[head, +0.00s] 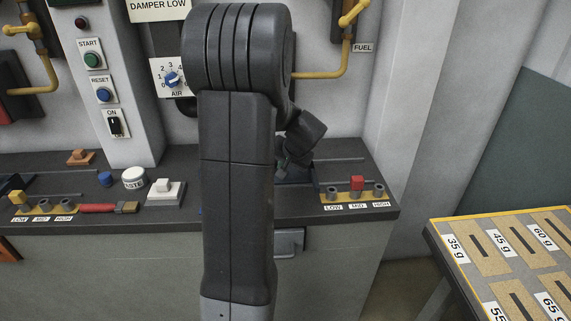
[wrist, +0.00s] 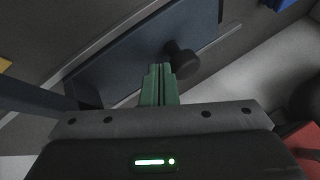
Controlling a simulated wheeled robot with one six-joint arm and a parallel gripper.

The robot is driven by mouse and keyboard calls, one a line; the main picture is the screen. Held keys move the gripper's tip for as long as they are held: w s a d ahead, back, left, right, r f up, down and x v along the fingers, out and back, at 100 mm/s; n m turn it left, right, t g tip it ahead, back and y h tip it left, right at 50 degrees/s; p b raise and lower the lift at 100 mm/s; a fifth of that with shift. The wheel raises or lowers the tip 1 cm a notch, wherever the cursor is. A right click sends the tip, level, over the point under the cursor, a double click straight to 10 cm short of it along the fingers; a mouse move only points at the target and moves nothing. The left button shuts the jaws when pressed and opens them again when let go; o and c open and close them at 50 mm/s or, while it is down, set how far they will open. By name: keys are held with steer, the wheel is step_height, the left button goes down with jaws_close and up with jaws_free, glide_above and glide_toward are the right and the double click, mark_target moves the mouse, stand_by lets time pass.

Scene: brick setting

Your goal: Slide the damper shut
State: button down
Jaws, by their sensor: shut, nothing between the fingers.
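The damper appears to be the dark blue-grey plate (wrist: 118,62) with a round black knob (wrist: 183,60), lying along a pale rail in the wrist view. My gripper (wrist: 159,67) has its green fingers shut together with nothing between them. The fingertips are just left of the knob, very close to it; I cannot tell whether they touch. In the head view my arm hides most of the damper, and only a dark bluish part (head: 294,176) shows beside it on the bench. A sign reading "DAMPER LOW" (head: 160,6) hangs on the wall.
On the bench (head: 384,209), a socket row with a red peg (head: 357,183) stands right of my arm. A table of weight-marked slots (head: 437,233) stands at right.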

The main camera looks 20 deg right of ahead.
steer(key=a, duration=0.2)
steer(key=w+a, duration=0.1)
steer(key=a, duration=0.1)
steer(key=shift+a, duration=0.15)
steer(key=shift+s, duration=0.1)
stand_by(0.3)
